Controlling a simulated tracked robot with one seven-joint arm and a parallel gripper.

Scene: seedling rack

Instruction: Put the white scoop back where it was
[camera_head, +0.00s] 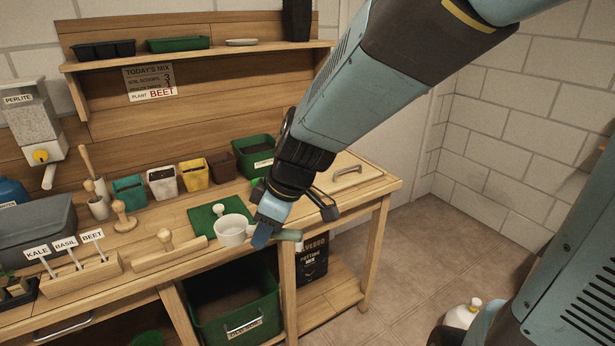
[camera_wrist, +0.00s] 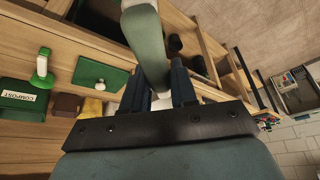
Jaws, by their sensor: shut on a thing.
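The white scoop has a round white bowl (camera_head: 232,230) and a pale grey-green handle (camera_head: 288,235). My gripper (camera_head: 268,234) is shut on the handle and holds the scoop by the bench's front edge, with the bowl to the left and its opening upward. In the wrist view the handle (camera_wrist: 147,45) runs up from between the fingers (camera_wrist: 160,92). A green mat (camera_head: 203,215) with a white knobbed piece (camera_head: 218,208) on it lies just behind the bowl on the bench. I cannot tell whether the bowl touches the bench.
Several coloured pots, among them a yellow one (camera_head: 194,175), line the back of the bench. A green bin (camera_head: 235,310) stands below.

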